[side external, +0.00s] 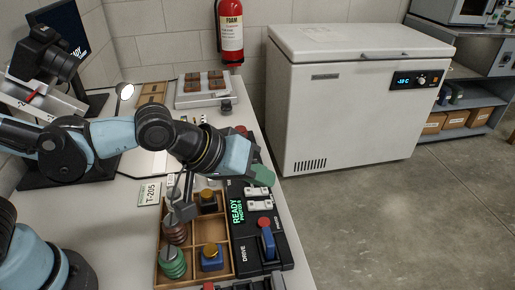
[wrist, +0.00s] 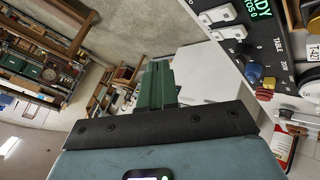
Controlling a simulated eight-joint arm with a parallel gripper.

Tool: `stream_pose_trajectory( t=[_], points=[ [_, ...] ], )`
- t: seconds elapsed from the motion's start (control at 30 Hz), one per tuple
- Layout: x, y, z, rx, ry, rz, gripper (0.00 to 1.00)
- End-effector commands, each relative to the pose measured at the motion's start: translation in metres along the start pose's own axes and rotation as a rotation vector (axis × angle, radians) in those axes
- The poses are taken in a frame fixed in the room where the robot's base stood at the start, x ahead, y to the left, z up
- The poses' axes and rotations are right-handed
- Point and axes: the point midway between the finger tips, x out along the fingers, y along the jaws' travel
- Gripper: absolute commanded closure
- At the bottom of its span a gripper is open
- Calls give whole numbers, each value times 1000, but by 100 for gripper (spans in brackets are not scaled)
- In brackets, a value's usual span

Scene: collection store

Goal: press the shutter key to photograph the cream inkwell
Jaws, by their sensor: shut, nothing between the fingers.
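A black control box (side external: 242,255) lies along the table's right edge, with a lit green display (side external: 237,211) reading READY and a PHOTOS line. I cannot read which one is the shutter key. My gripper (side external: 263,176) has green fingers, shut and empty, above the far part of the box, near the white keys; contact cannot be told. The fingers also show in the wrist view (wrist: 155,85). I cannot make out the cream inkwell; my arm hides part of the table.
A black camera (side external: 42,55) stands at left. A white freezer (side external: 340,110) is beyond.

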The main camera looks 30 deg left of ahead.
Motion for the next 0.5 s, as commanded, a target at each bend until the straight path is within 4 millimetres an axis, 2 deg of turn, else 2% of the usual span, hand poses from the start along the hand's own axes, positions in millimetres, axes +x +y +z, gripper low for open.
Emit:
stream_pose_trajectory(
  t=[0.27, 0.5],
  points=[
    [1, -1, 0, 1, 0, -1, 100],
    [14, -10, 9, 2, 1, -1, 100]
  ],
)
